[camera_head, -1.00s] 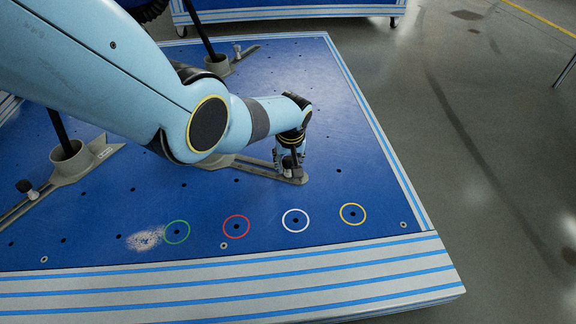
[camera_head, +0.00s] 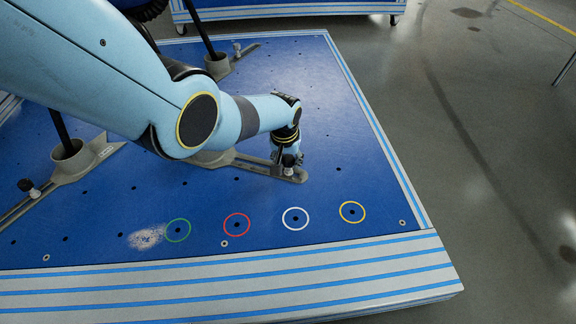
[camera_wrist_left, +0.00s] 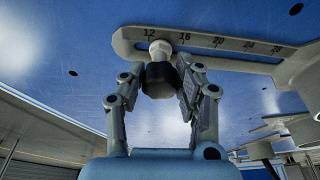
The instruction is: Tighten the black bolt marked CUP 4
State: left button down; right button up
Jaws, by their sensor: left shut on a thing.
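My left gripper (camera_head: 284,157) is low over the outer end of a grey slotted clamp arm (camera_head: 240,162) on the blue platform. In the left wrist view the two fingers (camera_wrist_left: 160,88) are shut on the sides of a black bolt head (camera_wrist_left: 159,80). A pale round collar (camera_wrist_left: 160,48) sits between the bolt head and the slotted arm, by the 12 mark of its scale (camera_wrist_left: 215,42). The bolt stands at the slot's end. I cannot read a CUP 4 mark in these views. My right gripper is not in view.
A third clamp (camera_head: 218,66) with a grey bolt is at the back. Green, red, white and yellow rings (camera_head: 352,212) mark the clear front of the platform.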

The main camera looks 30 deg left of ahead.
pick_arm(q)
jog(key=m, duration=0.3)
jog(key=shift+w+r+h, duration=0.1)
jog(key=shift+h, duration=0.3)
jog(key=c, duration=0.9)
grip_release()
jog(key=shift+n+y, duration=0.3)
jog(key=shift+n, duration=1.5)
